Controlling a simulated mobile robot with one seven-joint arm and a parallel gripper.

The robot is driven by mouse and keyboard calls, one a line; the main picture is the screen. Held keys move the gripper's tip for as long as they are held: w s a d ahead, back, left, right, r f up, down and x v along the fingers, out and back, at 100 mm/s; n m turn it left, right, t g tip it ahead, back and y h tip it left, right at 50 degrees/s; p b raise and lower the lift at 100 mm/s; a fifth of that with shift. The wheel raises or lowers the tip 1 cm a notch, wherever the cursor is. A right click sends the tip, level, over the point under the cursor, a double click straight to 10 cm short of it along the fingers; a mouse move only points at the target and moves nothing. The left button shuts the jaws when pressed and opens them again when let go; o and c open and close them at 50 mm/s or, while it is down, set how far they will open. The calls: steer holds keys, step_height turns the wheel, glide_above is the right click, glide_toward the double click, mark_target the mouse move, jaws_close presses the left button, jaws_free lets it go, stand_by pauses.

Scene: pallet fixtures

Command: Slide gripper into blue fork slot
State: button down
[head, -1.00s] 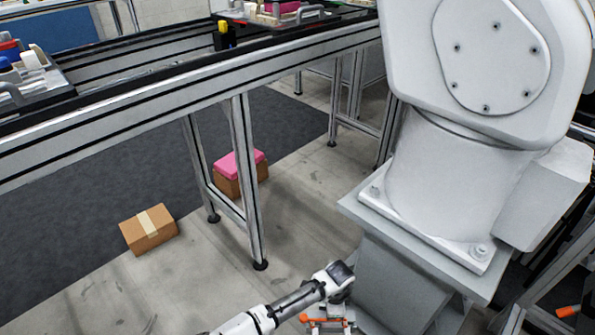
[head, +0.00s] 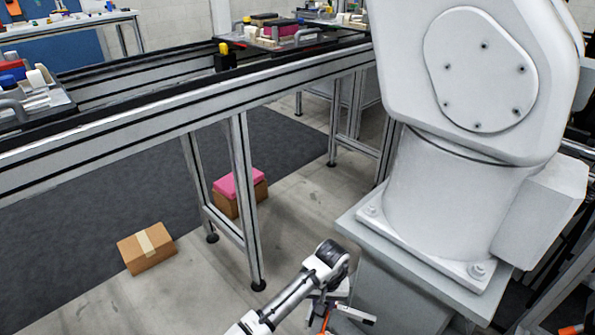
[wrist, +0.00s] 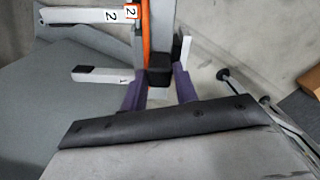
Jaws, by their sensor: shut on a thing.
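My gripper (wrist: 159,84) shows in the wrist view as two purple fingers on a dark bar. They are shut on a black block at the base of an orange and white part (wrist: 147,33). The part also shows at the bottom of the head view (head: 352,313), low beside the grey pedestal and well below the conveyor. I cannot make out a blue fork slot in either view. A blue piece (head: 14,73) lies among the parts on the left pallet, but its shape is unclear.
A conveyor (head: 190,108) on metal legs crosses the head view, with loaded pallets at left and back. A cardboard box (head: 147,248) and a pink-topped box (head: 240,190) stand on the floor. A large white robot base (head: 440,200) on a pedestal fills the right. Floor between is clear.

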steer(key=shift+w+r+n+p, duration=0.15)
steer(key=shift+r+n+p, duration=0.25)
steer(key=shift+r, duration=0.3)
step_height(320, 180, up, 5)
steer(key=p, duration=0.4)
steer(key=shift+f, duration=0.35)
